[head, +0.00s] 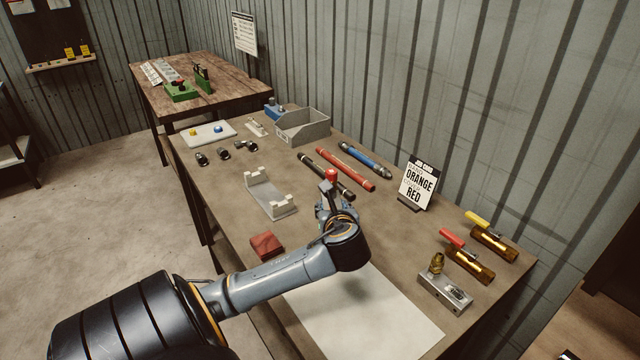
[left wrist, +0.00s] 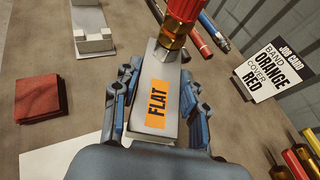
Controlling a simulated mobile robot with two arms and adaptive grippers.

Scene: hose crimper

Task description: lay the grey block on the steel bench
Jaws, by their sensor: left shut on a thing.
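The grey block (left wrist: 152,65), with an orange FLAT label, is between the fingers of my left gripper (left wrist: 158,78) in the left wrist view. My left gripper (head: 335,205) is shut on it over the steel bench (head: 215,190). A red and brass fitting (left wrist: 180,22) stands at the block's far end; its red top (head: 331,175) also shows in the head view. My gripper and arm hide most of the block in the head view. I cannot tell how high the block is above the bench. My right gripper is not in view.
A white sheet (head: 365,320) lies at the front. A red block (head: 267,245) and a pale cradle (head: 270,195) stand left of my gripper. Several hoses (head: 343,170) and a job card (head: 417,185) are behind and right. Bare bench lies between the sheet and card.

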